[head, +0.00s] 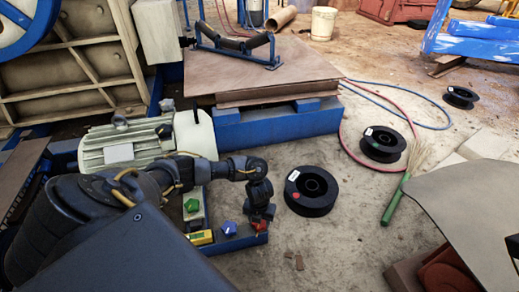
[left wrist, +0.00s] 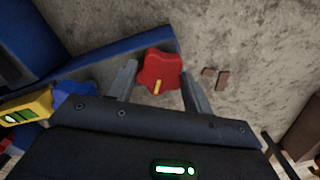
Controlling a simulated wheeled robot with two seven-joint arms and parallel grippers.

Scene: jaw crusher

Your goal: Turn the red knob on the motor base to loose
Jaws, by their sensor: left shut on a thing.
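The red knob (left wrist: 161,66) is star-shaped with a yellow mark and sits at the end of the blue motor base (left wrist: 120,58). In the left wrist view the mark points down toward my gripper. My left gripper (left wrist: 160,85) has one finger on each side of the knob and is shut on it. In the head view my left gripper (head: 260,217) comes down from above onto the red knob (head: 260,225), which is partly hidden by it. The pale motor (head: 130,146) stands behind my left arm. My right gripper is not in view.
A black spool (head: 311,191) lies on the floor to the right. A green-handled brush (head: 396,202) lies further right.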

